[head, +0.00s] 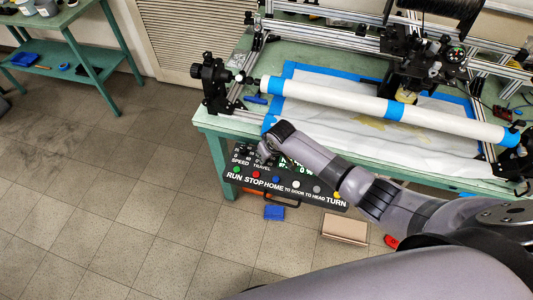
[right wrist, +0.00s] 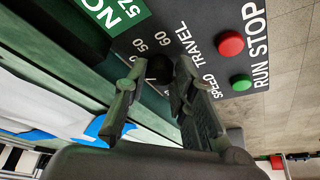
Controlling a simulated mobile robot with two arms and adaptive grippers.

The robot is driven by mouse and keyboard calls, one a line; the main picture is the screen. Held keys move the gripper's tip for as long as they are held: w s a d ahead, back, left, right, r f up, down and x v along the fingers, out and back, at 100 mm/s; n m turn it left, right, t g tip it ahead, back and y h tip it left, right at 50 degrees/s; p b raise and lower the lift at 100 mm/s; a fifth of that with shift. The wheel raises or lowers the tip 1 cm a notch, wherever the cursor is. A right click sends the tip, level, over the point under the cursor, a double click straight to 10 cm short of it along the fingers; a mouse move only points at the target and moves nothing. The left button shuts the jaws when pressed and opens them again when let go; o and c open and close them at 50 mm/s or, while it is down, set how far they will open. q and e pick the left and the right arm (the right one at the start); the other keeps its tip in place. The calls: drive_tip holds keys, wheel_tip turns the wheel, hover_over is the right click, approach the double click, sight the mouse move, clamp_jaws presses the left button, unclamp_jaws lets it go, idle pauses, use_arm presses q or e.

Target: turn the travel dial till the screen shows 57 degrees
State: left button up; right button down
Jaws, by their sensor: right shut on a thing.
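The control panel (head: 285,188) hangs at the front edge of the green bench, with a row of coloured buttons along its lower part. In the right wrist view, my right gripper (right wrist: 159,70) is shut on the dark round travel dial (right wrist: 158,76), one finger on each side. The dial is partly hidden between the fingers. The numbers 50 and 60 and the word TRAVEL show beside it. The green screen (right wrist: 112,14) is cut off by the picture edge; the digits 57 show on it. In the head view my right wrist covers the dial. My left gripper is not in view.
A red button (right wrist: 230,43) and a green button (right wrist: 241,82) sit close to my right gripper. The bench (head: 222,128) carries a frame with a long white roll (head: 340,98). A blue box (head: 274,213) and a tan box (head: 345,228) are below the panel.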

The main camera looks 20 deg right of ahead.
drive_tip(key=c, duration=1.6)
unclamp_jaws()
drive_tip(key=v, duration=1.2)
